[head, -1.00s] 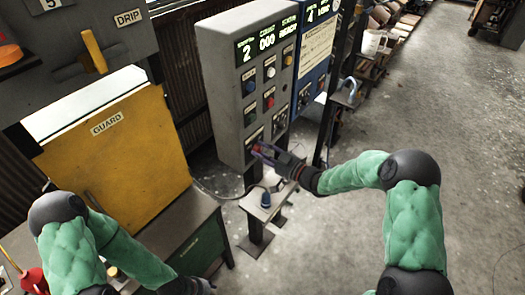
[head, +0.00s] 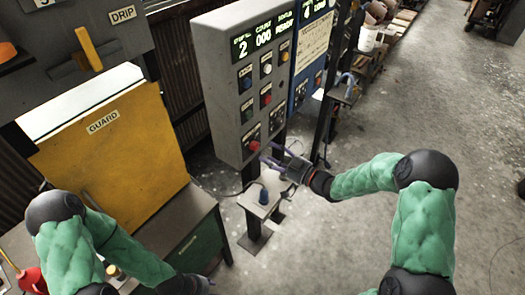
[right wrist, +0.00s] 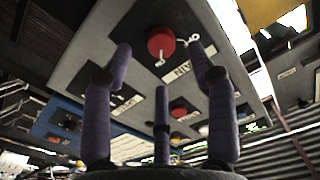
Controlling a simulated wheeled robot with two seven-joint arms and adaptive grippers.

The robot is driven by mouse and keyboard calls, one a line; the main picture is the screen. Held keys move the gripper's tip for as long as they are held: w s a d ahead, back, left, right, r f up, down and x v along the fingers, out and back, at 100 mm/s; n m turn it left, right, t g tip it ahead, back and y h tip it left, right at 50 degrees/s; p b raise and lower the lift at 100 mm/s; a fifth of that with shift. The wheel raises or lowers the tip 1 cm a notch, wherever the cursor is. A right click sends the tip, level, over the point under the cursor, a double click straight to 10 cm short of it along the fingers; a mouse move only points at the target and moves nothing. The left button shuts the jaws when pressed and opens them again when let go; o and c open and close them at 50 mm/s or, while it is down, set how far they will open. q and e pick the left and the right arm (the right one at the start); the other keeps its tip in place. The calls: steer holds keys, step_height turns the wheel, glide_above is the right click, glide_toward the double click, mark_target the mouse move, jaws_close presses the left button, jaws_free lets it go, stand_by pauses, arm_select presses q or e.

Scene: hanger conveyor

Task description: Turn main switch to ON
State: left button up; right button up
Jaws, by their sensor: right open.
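The main switch is a red round knob (head: 254,146) low on the front of the grey control box (head: 222,100). In the right wrist view the red knob (right wrist: 161,43) sits on a dark plate beside a white label reading MAIN, with small white marks around it. My right gripper (head: 267,154) is open and empty, just in front of the knob and apart from it. In the wrist view its purple fingers (right wrist: 163,75) spread below and to both sides of the knob. My left gripper (head: 190,284) is only partly seen at the bottom edge; its fingers are hidden.
Several other coloured buttons sit above the knob, under a lit display (head: 263,36). A blue panel (head: 309,55) stands right behind the box. A small stand (head: 262,197) is below my right gripper. A yellow guard (head: 110,150) is at left.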

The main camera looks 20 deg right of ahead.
steer(key=v, duration=0.7)
steer(key=shift+w+a+f, duration=0.1)
steer(key=s+a+f+m+g+h, duration=0.1)
steer(key=a+f+m+g+h, duration=0.15)
steer(key=f, duration=0.75)
steer(key=s+a+f+m+g+h, duration=0.1)
steer(key=a+f+m+g+h, duration=0.2)
steer(key=f, duration=0.7)
steer(key=s+a+f+m+g, duration=0.1)
steer(key=s+a+f+g, duration=0.3)
steer(key=s, duration=0.6)
steer(key=s+a+f+m+g+h, duration=0.1)
steer(key=s+a+f+g, duration=0.3)
steer(key=s+f, duration=0.3)
steer(key=s+a, duration=0.1)
steer(key=s, duration=0.2)
